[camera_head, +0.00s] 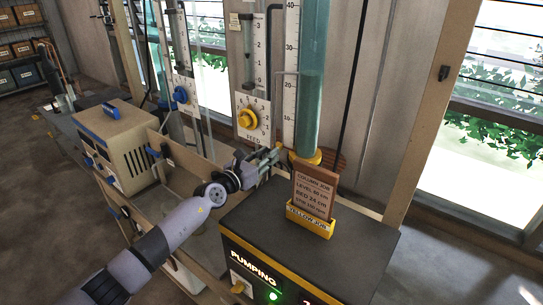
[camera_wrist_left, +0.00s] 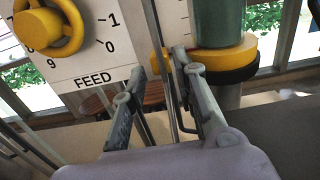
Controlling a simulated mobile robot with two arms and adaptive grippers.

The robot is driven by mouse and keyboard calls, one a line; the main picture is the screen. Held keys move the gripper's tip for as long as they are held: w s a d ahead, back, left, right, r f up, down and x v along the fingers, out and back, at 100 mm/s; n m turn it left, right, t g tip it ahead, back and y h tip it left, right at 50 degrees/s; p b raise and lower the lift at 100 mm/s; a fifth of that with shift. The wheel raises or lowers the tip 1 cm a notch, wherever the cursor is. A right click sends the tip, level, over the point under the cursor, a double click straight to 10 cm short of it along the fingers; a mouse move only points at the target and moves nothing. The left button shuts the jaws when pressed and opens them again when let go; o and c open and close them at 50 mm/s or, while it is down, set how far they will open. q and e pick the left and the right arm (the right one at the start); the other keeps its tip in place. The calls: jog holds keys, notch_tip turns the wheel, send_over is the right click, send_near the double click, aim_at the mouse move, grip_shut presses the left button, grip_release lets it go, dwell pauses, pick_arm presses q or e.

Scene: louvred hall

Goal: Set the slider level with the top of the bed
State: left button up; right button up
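The glass column (camera_head: 312,60) holds teal contents, and a white scale (camera_head: 290,85) stands at its left. The teal looks darker in the lower part; I cannot clearly make out the bed's top edge. A thin grey bent rod (camera_head: 277,100) runs beside the scale; I cannot tell if it belongs to the slider. My left gripper (camera_head: 277,154) is at the column's foot, left of its yellow collar (camera_head: 309,157). In the left wrist view its fingers (camera_wrist_left: 159,66) are apart, with thin upright rods seen between them. No grip shows. My right gripper is out of view.
A yellow feed knob (camera_head: 247,118) sits on a dial plate left of the column. A job card (camera_head: 315,192) stands in a yellow holder on the black pump box (camera_head: 340,250), close to the gripper's right. A beige instrument (camera_head: 120,145) stands at left.

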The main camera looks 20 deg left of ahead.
pick_arm(q)
jog(key=shift+b+x, duration=0.45)
jog(key=shift+x, duration=0.9)
grip_shut()
